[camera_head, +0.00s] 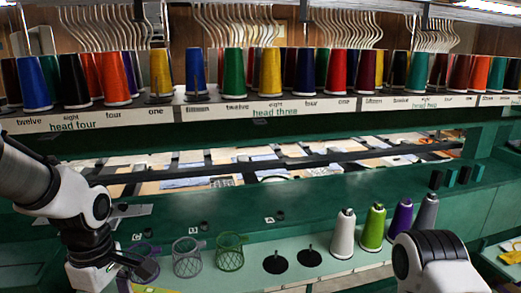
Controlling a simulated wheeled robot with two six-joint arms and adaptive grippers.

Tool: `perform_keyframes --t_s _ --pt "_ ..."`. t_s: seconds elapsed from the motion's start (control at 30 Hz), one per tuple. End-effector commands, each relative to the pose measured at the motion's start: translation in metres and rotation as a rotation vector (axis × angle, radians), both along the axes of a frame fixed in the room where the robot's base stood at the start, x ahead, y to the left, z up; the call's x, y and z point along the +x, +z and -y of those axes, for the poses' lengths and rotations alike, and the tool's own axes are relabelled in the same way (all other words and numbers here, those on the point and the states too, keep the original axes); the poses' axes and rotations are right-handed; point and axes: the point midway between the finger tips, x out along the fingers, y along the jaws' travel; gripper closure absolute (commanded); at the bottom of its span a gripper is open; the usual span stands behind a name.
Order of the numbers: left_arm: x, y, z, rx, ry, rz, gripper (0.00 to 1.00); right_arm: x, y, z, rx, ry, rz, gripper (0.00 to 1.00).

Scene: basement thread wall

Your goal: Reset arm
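My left arm comes in from the left and its dark gripper (142,266) points down and right, low at the front left. It is close to a purple wire basket (146,250) and overlaps it in the picture. I cannot tell whether they touch or whether the fingers are open. Of my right arm only a white and black link shows at the bottom right; its gripper is out of the picture.
A shelf (190,111) above holds many colored cones.

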Motion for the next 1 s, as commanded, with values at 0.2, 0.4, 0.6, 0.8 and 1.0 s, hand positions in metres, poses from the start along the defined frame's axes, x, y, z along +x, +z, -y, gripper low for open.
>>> perform_keyframes --t_s 0.2,0.4,0.6,0.8,1.0 --pt "-0.013 -0.047 0.000 0.000 0.000 -0.130 0.19 0.001 0.000 0.000 0.000 0.000 0.002 0.12" --pt "-0.043 -0.101 0.001 0.001 -0.001 -0.302 0.19 0.001 0.000 0.000 0.000 0.000 0.001 0.12" --pt "-0.097 -0.174 0.003 -0.010 -0.015 -0.492 0.19 0.000 0.000 0.000 0.000 0.000 0.001 0.12" --pt "-0.183 -0.270 0.009 -0.101 -0.208 -0.592 0.19 0.000 0.000 0.000 0.000 0.000 0.001 0.12" --pt "-0.247 -0.339 0.013 -0.218 -0.630 -0.441 0.19 0.000 0.001 0.000 0.000 0.000 0.001 0.12"
